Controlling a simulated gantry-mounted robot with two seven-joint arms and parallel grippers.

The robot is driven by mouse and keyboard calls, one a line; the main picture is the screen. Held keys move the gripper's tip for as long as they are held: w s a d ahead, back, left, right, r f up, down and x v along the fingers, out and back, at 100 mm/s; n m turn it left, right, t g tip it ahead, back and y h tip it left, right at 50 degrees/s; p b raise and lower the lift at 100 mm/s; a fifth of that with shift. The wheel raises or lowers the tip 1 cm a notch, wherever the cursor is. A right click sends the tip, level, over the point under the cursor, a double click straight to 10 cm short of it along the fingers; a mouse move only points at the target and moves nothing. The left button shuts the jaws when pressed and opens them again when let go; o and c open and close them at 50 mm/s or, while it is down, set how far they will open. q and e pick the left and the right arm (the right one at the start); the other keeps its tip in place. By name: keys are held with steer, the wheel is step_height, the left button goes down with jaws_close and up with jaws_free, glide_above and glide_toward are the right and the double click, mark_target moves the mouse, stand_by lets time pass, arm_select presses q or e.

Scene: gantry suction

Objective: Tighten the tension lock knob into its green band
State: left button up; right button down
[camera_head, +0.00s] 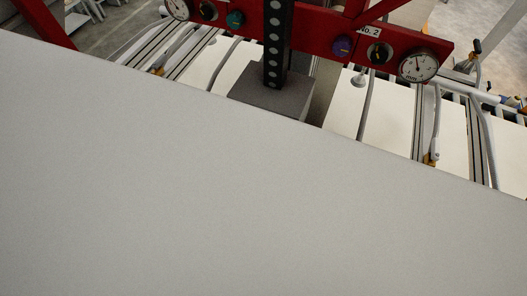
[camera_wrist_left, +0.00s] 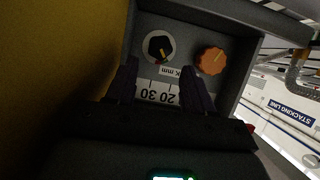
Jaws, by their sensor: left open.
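In the left wrist view my left gripper (camera_wrist_left: 161,84) is open, its two dark fingers spread in front of a grey recessed panel. A dark round knob (camera_wrist_left: 158,47) on a pale dial, with a small red and yellow mark, sits just beyond the gap between the fingers. An orange ribbed knob (camera_wrist_left: 211,60) with a pointer line is to its right, beyond the right finger. Neither knob is between the fingertips or visibly touched. I cannot tell which is the tension lock knob, and no green band can be made out. My right gripper is in neither view.
A millimetre scale (camera_wrist_left: 160,84) shows between the fingers; a yellow surface (camera_wrist_left: 55,70) stands close on the left. In the head view a large grey surface (camera_head: 220,200) hides most of the scene. Behind it is a red beam (camera_head: 310,40) with knobs and a gauge (camera_head: 418,66).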

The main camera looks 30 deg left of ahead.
arm_select(q)
steer(key=shift+v, duration=1.8)
